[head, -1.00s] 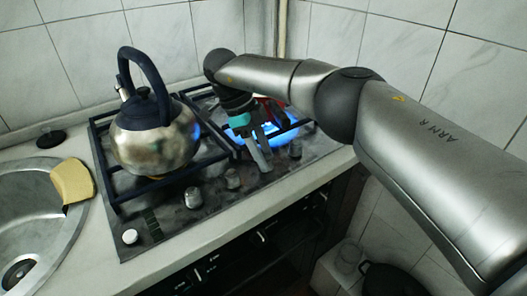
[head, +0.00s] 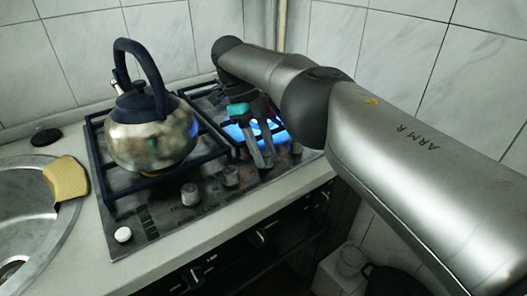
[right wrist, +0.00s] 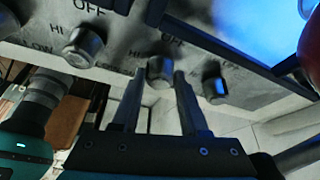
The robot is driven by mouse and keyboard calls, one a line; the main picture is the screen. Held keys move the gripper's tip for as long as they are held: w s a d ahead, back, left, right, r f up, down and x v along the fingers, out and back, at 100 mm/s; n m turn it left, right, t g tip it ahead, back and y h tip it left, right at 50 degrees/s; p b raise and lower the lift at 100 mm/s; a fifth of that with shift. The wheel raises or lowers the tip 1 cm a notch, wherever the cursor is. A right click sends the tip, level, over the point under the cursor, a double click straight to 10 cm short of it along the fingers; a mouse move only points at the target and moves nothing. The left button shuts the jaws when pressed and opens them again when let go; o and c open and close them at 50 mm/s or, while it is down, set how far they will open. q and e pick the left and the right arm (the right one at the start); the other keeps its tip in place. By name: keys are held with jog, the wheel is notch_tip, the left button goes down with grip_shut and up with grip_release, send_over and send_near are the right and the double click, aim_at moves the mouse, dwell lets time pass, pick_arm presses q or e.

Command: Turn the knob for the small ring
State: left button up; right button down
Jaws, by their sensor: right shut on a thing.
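The stove's front edge carries a row of grey knobs. My right gripper (head: 263,162) reaches down to this row from above, and its fingers hide the knob there in the head view. In the right wrist view the fingers of the right gripper (right wrist: 160,88) are shut on a grey knob (right wrist: 160,70), one finger on each side. Free knobs stand on both sides of it, a left one (right wrist: 84,46) and a right one (right wrist: 215,88). I cannot tell from the markings which ring the held knob serves. My left gripper is not in view.
A steel kettle (head: 150,135) with a dark handle stands on the left burner. Blue flame (head: 240,131) burns behind my right gripper. A white button (head: 123,235) sits at the stove's front left corner. A yellow sponge (head: 66,178) lies by the sink (head: 25,215).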

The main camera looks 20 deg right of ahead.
dwell(0.3)
jog(key=shift+c, duration=2.1)
grip_release()
